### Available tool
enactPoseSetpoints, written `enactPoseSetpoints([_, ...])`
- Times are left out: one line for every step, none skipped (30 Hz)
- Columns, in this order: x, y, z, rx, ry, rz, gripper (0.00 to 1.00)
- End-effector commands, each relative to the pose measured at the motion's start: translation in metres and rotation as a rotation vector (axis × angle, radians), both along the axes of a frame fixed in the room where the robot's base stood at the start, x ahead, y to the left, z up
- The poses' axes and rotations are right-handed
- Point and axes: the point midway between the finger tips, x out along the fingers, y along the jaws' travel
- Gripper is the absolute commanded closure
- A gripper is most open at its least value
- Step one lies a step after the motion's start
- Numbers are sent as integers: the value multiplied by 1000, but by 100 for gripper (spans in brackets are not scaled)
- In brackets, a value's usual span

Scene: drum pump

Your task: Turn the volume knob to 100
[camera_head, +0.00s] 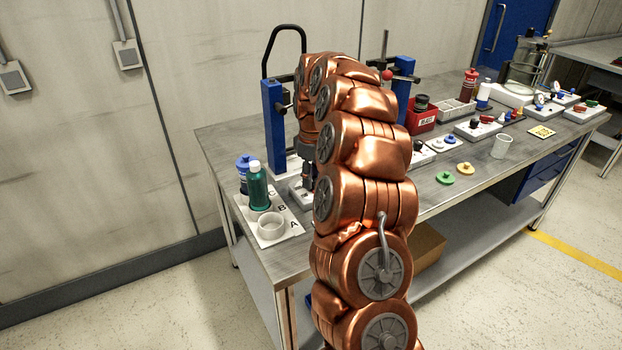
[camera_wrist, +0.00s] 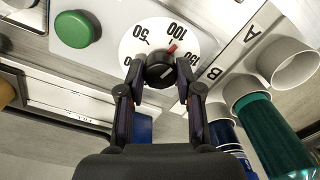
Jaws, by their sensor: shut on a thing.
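The black volume knob (camera_wrist: 160,70) sits on a round white dial (camera_wrist: 131,45) with printed numbers, seen in the wrist view. The numbers 50, 100 and 150 show upside down. A red mark (camera_wrist: 172,48) at the knob's edge points toward the 100, perhaps slightly to its 150 side. My gripper (camera_wrist: 160,82) is shut on the knob, with a finger on each side. In the head view my gripper (camera_head: 308,178) reaches down to a white box (camera_head: 297,194) on the bench; my arm hides much of it, and the knob cannot be made out there.
A green button (camera_wrist: 77,29) lies left of the dial. A white board (camera_head: 240,212) marked A and B holds a white cup (camera_head: 271,225), a green bottle (camera_head: 258,188) and a blue container (camera_head: 244,170) close beside my gripper. A blue post (camera_head: 274,125) stands behind.

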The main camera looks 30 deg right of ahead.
Motion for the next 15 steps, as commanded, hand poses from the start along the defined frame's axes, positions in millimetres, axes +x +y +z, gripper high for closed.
enactPoseSetpoints([1, 0, 1, -2, -3, 34, 100])
enactPoseSetpoints([1, 0, 1, -2, -4, 54, 100])
enactPoseSetpoints([1, 0, 1, -2, -3, 79, 100])
enactPoseSetpoints([1, 0, 1, -2, -3, 97, 100])
enactPoseSetpoints([1, 0, 1, -2, -3, 114, 100])
enactPoseSetpoints([1, 0, 1, -2, -3, 134, 100])
enactPoseSetpoints([1, 0, 1, -2, -3, 149, 100])
enactPoseSetpoints([1, 0, 1, -1, -4, 161, 100])
enactPoseSetpoints([1, 0, 1, -2, -3, 177, 100])
enactPoseSetpoints([1, 0, 1, -1, -4, 188, 100])
enactPoseSetpoints([1, 0, 1, -1, -4, 197, 100])
enactPoseSetpoints([1, 0, 1, -1, -4, 208, 100])
enactPoseSetpoints([1, 0, 1, -1, -4, 215, 100])
enactPoseSetpoints([1, 0, 1, -1, -4, 221, 100])
enactPoseSetpoints([1, 0, 1, -1, -4, 227, 100])
